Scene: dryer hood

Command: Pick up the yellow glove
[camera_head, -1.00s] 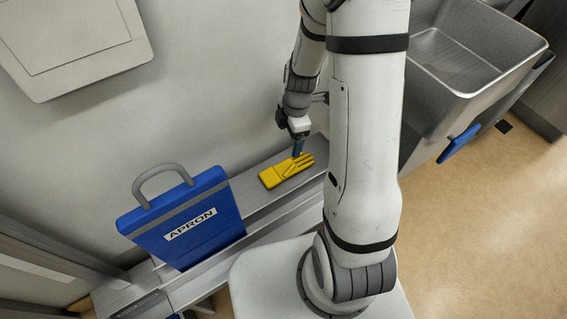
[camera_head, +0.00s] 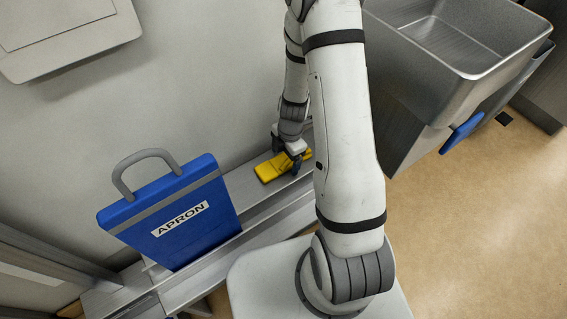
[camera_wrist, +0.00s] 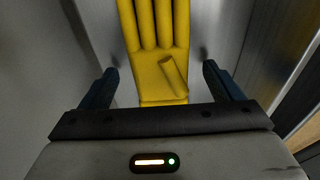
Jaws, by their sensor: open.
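The yellow glove (camera_head: 270,170) lies flat on a narrow grey metal ledge against the wall. In the wrist view the glove (camera_wrist: 158,60) lies lengthwise in the middle, its fingers toward the top edge and its thumb folded across the palm. My gripper (camera_head: 290,160) is over the glove in the head view and hides part of it. In the wrist view my gripper (camera_wrist: 158,88) is open, with one dark blue finger on each side of the glove and a visible gap to it on both sides. The cuff end is hidden by the gripper body.
A blue holder marked APRON (camera_head: 180,215) with a grey handle stands on the ledge to the left. A deep metal sink (camera_head: 440,45) is at the upper right. A grey wall panel (camera_head: 60,30) hangs at the upper left.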

